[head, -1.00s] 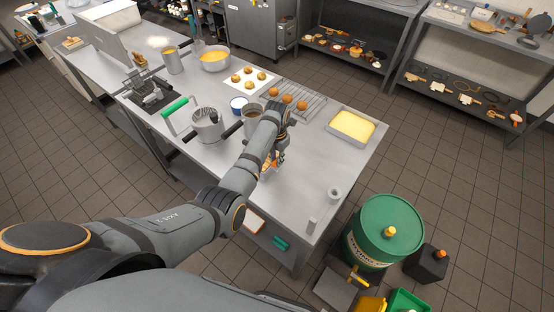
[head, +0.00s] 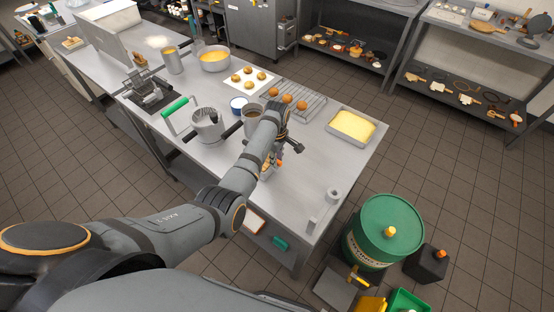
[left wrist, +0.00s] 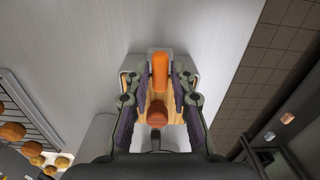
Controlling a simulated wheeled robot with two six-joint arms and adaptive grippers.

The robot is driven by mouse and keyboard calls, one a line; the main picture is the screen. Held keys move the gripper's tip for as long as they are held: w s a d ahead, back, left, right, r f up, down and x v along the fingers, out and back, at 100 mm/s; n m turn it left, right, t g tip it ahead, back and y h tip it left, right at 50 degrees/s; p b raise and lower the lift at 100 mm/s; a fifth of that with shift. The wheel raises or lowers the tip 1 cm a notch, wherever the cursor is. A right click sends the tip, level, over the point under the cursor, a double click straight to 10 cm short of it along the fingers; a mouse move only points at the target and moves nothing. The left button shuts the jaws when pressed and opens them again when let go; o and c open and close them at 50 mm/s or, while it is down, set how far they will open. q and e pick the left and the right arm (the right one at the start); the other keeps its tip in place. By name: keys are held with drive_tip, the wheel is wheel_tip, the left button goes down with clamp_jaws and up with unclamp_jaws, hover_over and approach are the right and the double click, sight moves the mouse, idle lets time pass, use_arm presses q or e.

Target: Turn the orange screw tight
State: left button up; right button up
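The orange screw (left wrist: 160,72) shows as a bright orange, elongated piece in the left wrist view, above a light wooden and grey-white fixture (left wrist: 160,53). A round red-brown piece (left wrist: 157,113) lies closer to the camera. My left gripper (left wrist: 158,80) has its two fingers spread on either side of the orange piece, with narrow gaps showing. In the head view, my left gripper (head: 283,153) is low over the steel table, near its front edge. My arm hides most of the fixture there, and only small orange bits show. My right gripper is not in view.
A green drum (head: 383,232) stands beside the table. The tabletop right of my gripper is mostly clear.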

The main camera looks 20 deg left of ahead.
use_arm(q)
drive_tip(key=shift+o, duration=0.8)
wheel_tip(320, 180, up, 7)
